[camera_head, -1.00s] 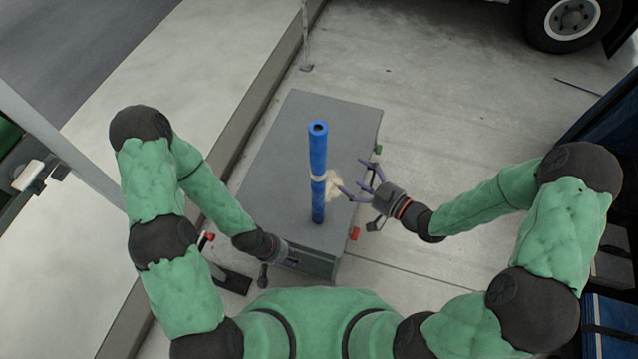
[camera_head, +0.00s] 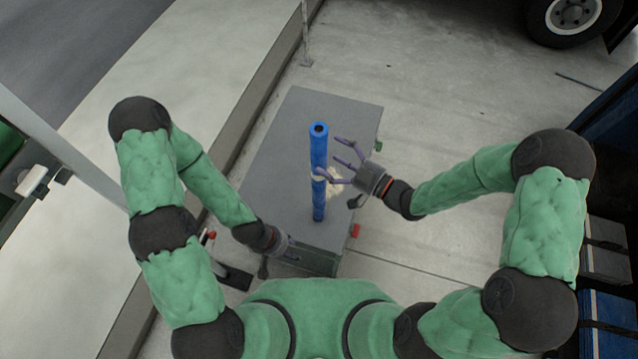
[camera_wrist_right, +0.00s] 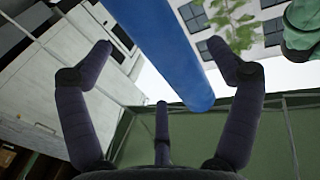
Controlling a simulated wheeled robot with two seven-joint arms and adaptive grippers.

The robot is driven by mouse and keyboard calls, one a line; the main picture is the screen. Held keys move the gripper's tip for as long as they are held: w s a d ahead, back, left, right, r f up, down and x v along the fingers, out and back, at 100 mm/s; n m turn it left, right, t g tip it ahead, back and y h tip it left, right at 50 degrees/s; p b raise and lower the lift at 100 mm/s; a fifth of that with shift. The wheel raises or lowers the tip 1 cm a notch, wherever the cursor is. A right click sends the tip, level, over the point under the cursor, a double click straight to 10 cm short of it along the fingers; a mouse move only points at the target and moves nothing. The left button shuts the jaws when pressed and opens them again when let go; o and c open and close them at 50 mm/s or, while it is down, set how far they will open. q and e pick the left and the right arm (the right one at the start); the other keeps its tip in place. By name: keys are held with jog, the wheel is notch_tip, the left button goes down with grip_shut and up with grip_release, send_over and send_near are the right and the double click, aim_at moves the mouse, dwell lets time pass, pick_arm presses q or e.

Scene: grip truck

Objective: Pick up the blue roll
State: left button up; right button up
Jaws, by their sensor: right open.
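The blue roll (camera_head: 318,160) stands upright on a grey case, with a pale band around its middle. In the right wrist view the blue roll (camera_wrist_right: 165,50) shows between and beyond the spread fingers. My right gripper (camera_head: 337,161) is open at the roll's right side, with its fingers reaching towards the band. It also shows in the right wrist view (camera_wrist_right: 165,70) with its fingers apart. Whether a finger touches the roll I cannot tell. My left gripper (camera_head: 288,250) is low at the case's near left edge, away from the roll; its fingers are too small to judge.
The grey case (camera_head: 270,150) has bare top around the roll. Concrete ground (camera_head: 440,80) lies to the right and a kerb (camera_head: 235,125) to the left. A truck wheel (camera_head: 570,18) is at the top right. Blue boxes (camera_head: 608,320) stand at the lower right.

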aim_at(321, 149)
jog(key=x, duration=0.4)
jog(key=shift+a+r, duration=0.15)
jog(key=c, duration=1.8)
